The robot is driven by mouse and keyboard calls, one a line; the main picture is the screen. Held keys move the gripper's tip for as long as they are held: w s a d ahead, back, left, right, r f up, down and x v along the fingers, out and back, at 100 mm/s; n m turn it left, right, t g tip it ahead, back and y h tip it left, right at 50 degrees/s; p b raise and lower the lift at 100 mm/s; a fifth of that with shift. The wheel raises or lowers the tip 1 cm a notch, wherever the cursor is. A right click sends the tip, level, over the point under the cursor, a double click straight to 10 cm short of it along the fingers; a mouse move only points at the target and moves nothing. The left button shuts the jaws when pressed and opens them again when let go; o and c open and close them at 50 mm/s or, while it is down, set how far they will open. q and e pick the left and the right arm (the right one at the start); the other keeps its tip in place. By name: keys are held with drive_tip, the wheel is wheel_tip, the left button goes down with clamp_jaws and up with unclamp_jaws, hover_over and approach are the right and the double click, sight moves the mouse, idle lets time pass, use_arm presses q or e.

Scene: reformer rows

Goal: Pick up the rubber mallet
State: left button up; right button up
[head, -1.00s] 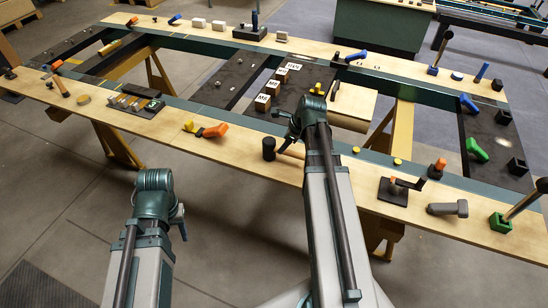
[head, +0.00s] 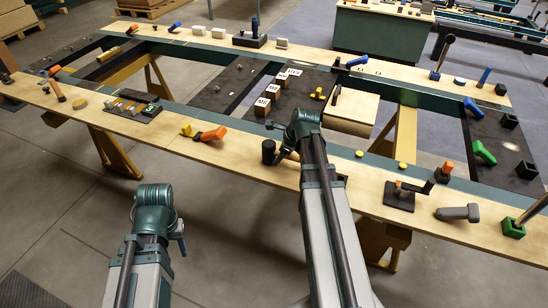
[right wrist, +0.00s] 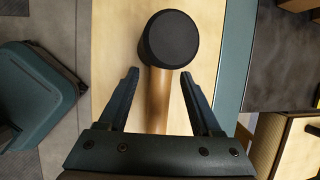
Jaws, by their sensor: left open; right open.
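The rubber mallet (head: 268,151) has a black cylindrical head and a light wooden handle. It lies on the near wooden plank, and my right arm hides part of its handle in the head view. In the right wrist view, the mallet's black head (right wrist: 168,39) is just beyond the fingertips. My right gripper (right wrist: 160,76) is open, with its fingers on either side of the handle and gaps showing on both sides. My left gripper (head: 181,240) hangs low in front of the table, away from the mallet; its fingers are hard to make out.
An orange-handled tool (head: 213,134) and a yellow piece (head: 187,130) lie left of the mallet. A yellow disc (head: 359,154) is to its right, then a dark block with a peg (head: 398,198) and a grey mallet-shaped tool (head: 458,213). Labelled blocks (head: 262,107) stand behind on a dark panel.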

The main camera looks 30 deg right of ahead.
clamp_jaws()
use_arm(q)
drive_tip(key=shift+r, duration=0.1)
use_arm(e)
drive_tip(key=shift+r, duration=0.15)
